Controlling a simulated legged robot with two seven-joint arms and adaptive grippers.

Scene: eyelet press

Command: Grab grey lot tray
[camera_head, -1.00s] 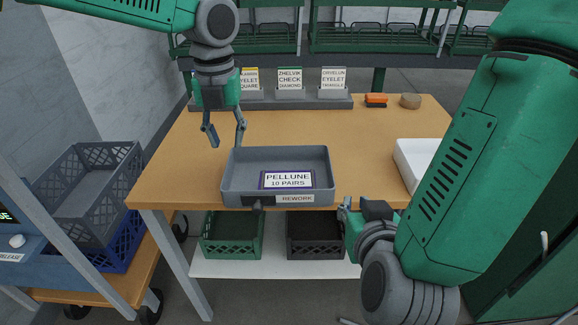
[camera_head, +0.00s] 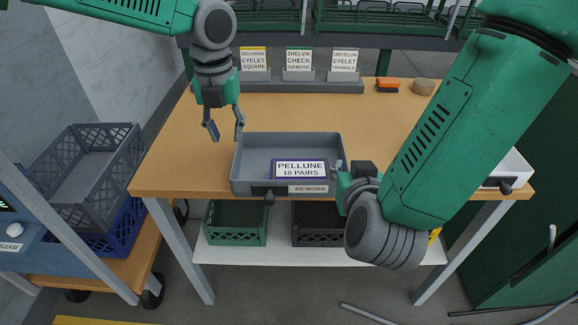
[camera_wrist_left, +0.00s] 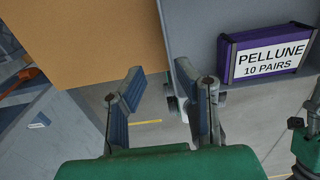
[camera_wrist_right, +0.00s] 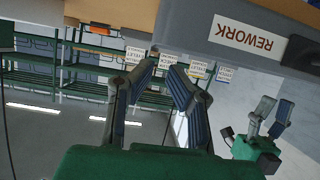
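The grey lot tray (camera_head: 240,165) sits at the front edge of the table, with a REWORK label and a dark knob on its front. It holds a purple box (camera_head: 300,169) labelled PELLUNE 10 PAIRS, which also shows in the left wrist view (camera_wrist_left: 265,55). My left gripper (camera_head: 225,131) is open and empty beside the tray's back left corner. My right gripper (camera_head: 337,172) is at the tray's front right corner; the right wrist view shows its fingers (camera_wrist_right: 164,68) parted with nothing between them. Whether it touches the tray is unclear.
A white tray (camera_head: 515,165) stands at the table's right, partly behind my right arm. A grey sign stand (camera_head: 300,86) and an orange brush (camera_head: 388,86) are at the back. Crates lie on the shelf below. A grey crate (camera_head: 85,165) is at the left. The table's left part is clear.

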